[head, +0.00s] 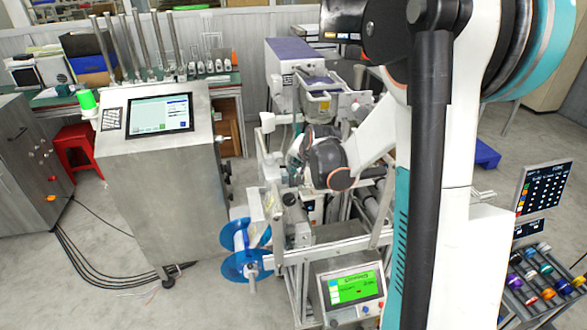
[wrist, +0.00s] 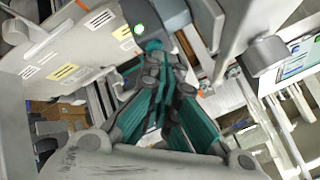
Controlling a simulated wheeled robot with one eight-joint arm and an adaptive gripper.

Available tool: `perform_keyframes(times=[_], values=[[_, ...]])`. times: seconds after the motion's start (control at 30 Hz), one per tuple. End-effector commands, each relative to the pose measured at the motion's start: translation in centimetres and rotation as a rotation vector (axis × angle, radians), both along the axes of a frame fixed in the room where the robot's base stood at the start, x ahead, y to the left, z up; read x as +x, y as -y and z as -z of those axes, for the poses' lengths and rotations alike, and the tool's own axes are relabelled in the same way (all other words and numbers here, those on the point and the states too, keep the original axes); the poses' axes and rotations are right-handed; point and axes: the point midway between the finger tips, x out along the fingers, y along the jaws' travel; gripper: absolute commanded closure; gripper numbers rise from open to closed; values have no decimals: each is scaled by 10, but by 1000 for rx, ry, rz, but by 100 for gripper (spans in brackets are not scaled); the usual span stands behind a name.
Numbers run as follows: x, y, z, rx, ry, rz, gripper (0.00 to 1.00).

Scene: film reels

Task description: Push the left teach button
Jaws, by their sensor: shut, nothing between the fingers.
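My gripper (wrist: 152,52) has teal fingers drawn together, with nothing held between them. In the wrist view its tips are just below a dark grey housing (wrist: 165,14) that carries a small round green-lit button (wrist: 138,28). The tips look close to this button, but I cannot tell whether they touch it. No label on the button is readable, so I cannot tell whether it is the left teach button. In the head view my arm's wrist hangs over the reel machine (head: 325,105), and the fingertips and the button are not clearly visible there.
Pale panels with yellow and white labels (wrist: 64,71) lie left of my fingers; metal frame parts are close on the right. A steel console with a screen (head: 160,112), a blue reel (head: 245,252), a green-screen panel (head: 355,287) and a red stool (head: 78,150) stand around. Floor cables (head: 95,265) run below the console.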

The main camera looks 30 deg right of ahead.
Motion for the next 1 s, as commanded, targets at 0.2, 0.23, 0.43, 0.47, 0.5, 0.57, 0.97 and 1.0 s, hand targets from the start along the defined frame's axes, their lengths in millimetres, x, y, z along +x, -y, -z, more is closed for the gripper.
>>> perform_keyframes(times=[0.2, 0.23, 0.43, 0.47, 0.5, 0.57, 0.97, 1.0], values=[[0, 0, -11, 0, 0, 0, 100], [0, 0, -13, 0, 0, 0, 100], [0, 0, -16, 0, 0, 0, 100], [0, 0, -16, 0, 0, 0, 100], [0, 0, -16, 0, 0, 0, 100], [0, 0, -15, 0, 0, 0, 100], [0, 0, -37, 0, 0, 0, 100], [0, 0, -41, 0, 0, 0, 100]])
